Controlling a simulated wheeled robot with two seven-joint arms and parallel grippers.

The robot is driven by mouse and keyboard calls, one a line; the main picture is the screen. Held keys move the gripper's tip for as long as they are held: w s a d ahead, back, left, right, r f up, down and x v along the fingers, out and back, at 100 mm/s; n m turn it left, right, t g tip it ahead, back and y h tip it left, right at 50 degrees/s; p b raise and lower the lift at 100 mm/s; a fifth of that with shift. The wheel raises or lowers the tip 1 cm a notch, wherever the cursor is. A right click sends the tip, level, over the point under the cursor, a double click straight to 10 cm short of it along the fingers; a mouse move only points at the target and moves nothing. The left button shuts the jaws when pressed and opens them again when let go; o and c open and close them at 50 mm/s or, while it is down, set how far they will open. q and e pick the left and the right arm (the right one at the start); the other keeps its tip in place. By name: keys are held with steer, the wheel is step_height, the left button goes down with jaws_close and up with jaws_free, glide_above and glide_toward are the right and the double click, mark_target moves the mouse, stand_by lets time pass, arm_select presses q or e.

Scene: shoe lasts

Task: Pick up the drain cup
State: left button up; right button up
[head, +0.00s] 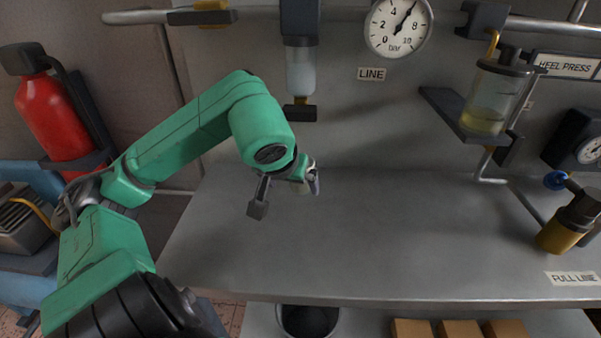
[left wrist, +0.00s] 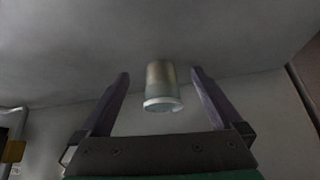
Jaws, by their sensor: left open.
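A small pale cylindrical cup, which I take for the drain cup (left wrist: 162,82), shows in the left wrist view between my left gripper's fingers (left wrist: 160,88). It has a lighter rim and a brownish-grey body, with a gap on each side. In the head view only a pale bit of the cup (head: 304,188) shows, mostly hidden behind the wrist and far finger. My left gripper (head: 287,194) is open around the cup, low over the grey bench. My right gripper is not in view.
The steel bench (head: 400,240) is clear around and right of the gripper. A filter bowl (head: 300,70) hangs on the back wall above the wrist. A dark bucket (head: 308,320) is below the front edge.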

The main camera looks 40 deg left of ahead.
arm_select(q)
steer(key=w+p, duration=0.1)
steer(key=w+a+p, duration=0.1)
steer(key=w+a+r+p, duration=0.1)
steer(key=w, duration=0.1)
steer(key=shift+p, duration=0.3)
steer(key=shift+p+x, duration=0.3)
steer(key=shift+x, duration=0.85)
steer(key=shift+w+a+f, duration=0.1)
steer(key=shift+w+f, duration=0.05)
steer(key=shift+w, duration=0.05)
jaws_close()
steer(key=shift+r, duration=0.2)
